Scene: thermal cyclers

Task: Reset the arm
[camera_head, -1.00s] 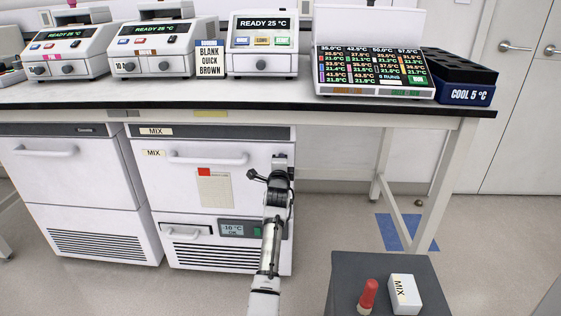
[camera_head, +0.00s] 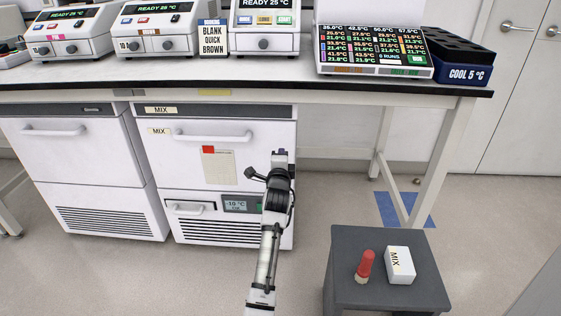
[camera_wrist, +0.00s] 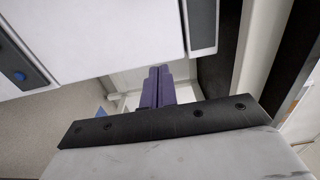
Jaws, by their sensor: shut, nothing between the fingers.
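My arm reaches up from the bottom middle of the head view. My gripper (camera_head: 279,156) is at its top end, in front of the right side of the MIX freezer (camera_head: 222,145) under the bench. In the wrist view my gripper's purple fingers (camera_wrist: 158,86) are together, with nothing between them. The gripper appears apart from the freezer, though the depth is hard to tell.
A bench (camera_head: 300,97) carries several thermal cyclers, a sign (camera_head: 213,38), a multi-coloured display unit (camera_head: 375,50) and a blue cooling block (camera_head: 462,72). A dark stand (camera_head: 345,293) at lower right holds a red-capped tube (camera_head: 366,264) and a MIX box (camera_head: 399,265). Floor is free between.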

